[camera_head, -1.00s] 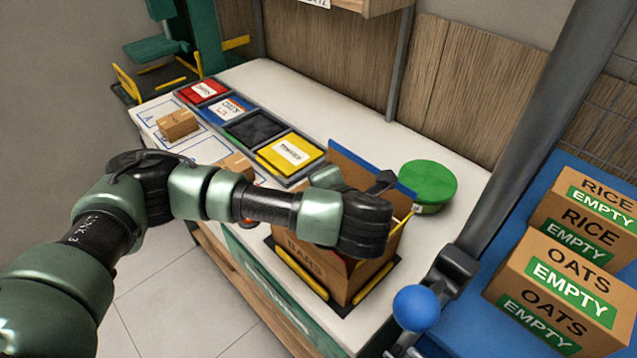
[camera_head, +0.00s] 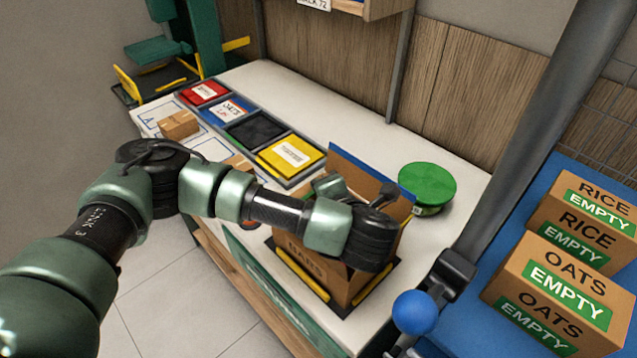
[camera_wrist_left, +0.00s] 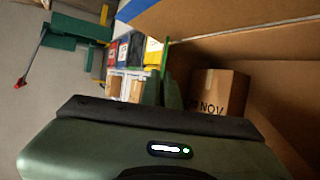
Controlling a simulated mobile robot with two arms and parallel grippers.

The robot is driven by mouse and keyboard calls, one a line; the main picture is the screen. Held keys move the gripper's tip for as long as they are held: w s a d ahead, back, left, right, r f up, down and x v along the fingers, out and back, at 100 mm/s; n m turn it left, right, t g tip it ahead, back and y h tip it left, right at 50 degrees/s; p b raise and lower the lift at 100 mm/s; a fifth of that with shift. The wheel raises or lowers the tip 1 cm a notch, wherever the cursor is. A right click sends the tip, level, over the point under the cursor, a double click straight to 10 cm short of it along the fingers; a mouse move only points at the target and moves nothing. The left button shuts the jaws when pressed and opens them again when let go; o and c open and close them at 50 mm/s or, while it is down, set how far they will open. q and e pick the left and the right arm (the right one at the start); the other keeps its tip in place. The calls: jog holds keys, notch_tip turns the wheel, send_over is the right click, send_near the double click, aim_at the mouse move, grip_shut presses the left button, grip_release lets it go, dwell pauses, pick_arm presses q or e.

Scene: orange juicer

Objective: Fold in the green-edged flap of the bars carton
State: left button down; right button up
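The bars carton (camera_head: 312,272) is a brown open box on the table, its front lettering partly covered by my arm. A blue-edged flap (camera_head: 362,172) stands up at its back. In the left wrist view a thin upright green strip (camera_wrist_left: 166,60), which looks like the green-edged flap seen nearly edge-on, shows at my fingertips. My left gripper (camera_wrist_left: 163,92) has its two green fingers close together beside this strip; whether they touch or pinch it is unclear. In the head view my wrist hides most of the carton's opening. My right gripper is out of view.
A small brown box (camera_wrist_left: 218,92) shows inside the carton in the left wrist view. A round green lid (camera_head: 427,183) stands behind the carton to the right. Red, blue-and-white, black and yellow trays (camera_head: 290,154) line the table. Cartons marked EMPTY (camera_head: 560,285) sit at right.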

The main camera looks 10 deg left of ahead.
pick_arm(q)
jog(key=shift+d+f, duration=0.1)
jog(key=shift+f, duration=0.05)
dwell(0.3)
jog(key=c, duration=1.6)
grip_release()
jog(key=shift+c, duration=0.2)
jog(key=shift+t, duration=0.4)
notch_tip(320, 180, up, 6)
jog(key=shift+r+p, duration=0.1)
jog(key=shift+p, duration=0.25)
notch_tip(320, 180, up, 14)
jog(key=b, duration=0.3)
jog(key=shift+b, duration=0.35)
